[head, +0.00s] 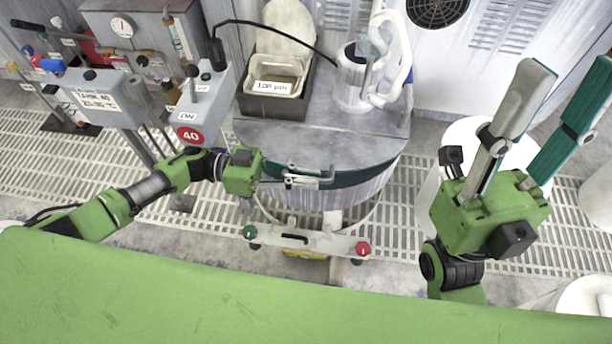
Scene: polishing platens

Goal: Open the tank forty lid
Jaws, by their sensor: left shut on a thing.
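The tank (345,192) stands in the middle, with a round grey lid (320,142) lying flat over its top. A red round sign reading 40 (188,135) is on the control box to its left. A pale bar handle (322,181) sits at the lid's front edge. My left gripper (288,181) reaches in from the left and is shut on the handle; its fingers partly hide the grip. My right gripper (568,75) is raised at the right, its two long fingers spread wide and empty, away from the tank.
A tray labelled 100 ppm (276,86) and a white jug (354,78) stand behind the lid on the tank top. A bar with green and red knobs (305,240) lies in front. Control boxes (98,98) crowd the left; white drums (598,195) stand right.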

